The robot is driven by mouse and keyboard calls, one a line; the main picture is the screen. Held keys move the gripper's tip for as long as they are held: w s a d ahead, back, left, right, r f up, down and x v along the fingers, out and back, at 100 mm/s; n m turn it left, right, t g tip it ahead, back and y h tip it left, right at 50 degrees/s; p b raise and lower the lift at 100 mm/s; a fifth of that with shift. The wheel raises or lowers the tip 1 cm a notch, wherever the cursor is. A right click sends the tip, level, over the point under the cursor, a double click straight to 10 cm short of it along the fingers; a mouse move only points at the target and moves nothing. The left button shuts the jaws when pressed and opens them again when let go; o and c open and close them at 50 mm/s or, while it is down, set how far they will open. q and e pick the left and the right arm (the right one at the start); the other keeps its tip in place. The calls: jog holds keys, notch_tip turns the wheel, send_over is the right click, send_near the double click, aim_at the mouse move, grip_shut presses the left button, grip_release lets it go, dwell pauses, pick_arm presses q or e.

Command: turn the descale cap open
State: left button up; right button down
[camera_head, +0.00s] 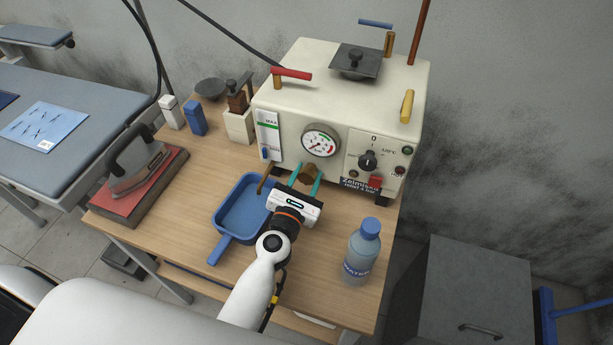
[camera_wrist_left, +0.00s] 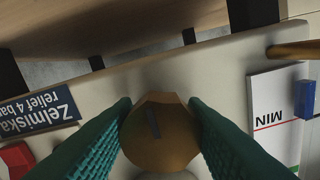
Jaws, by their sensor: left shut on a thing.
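The descale cap is a brass, faceted knob (camera_head: 310,175) low on the front of the cream machine (camera_head: 286,106). In the left wrist view the cap (camera_wrist_left: 160,148) fills the middle, with a short dark line on its face, slightly tilted. My left gripper (camera_head: 305,178) reaches the machine from the front, and its two teal fingers are shut on the cap, one on each side. The fingers also show in the wrist view (camera_wrist_left: 160,118). My right gripper is not in view.
A blue tray (camera_head: 219,241) lies just left of my left gripper, below the machine front. A water bottle (camera_head: 362,254) stands to the right. An iron (camera_head: 135,165) rests on a red-topped base at left. A brass tap (camera_head: 265,178) sits beside the cap.

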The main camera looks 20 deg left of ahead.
pick_arm(q)
jog(key=o, duration=1)
jog(key=shift+c, duration=0.2)
jog(key=shift+s+f, duration=0.1)
jog(key=shift+s, duration=0.05)
jog(key=s+b, duration=0.1)
jog(key=s, duration=0.4)
jog(key=s+b, duration=0.2)
jog(key=s, duration=0.4)
jog(key=shift+a+f+b, duration=0.1)
jog(key=shift+a+b, duration=0.1)
jog(key=shift+b, duration=0.1)
jog(key=shift+s, duration=0.4)
jog(key=shift+s, duration=0.1)
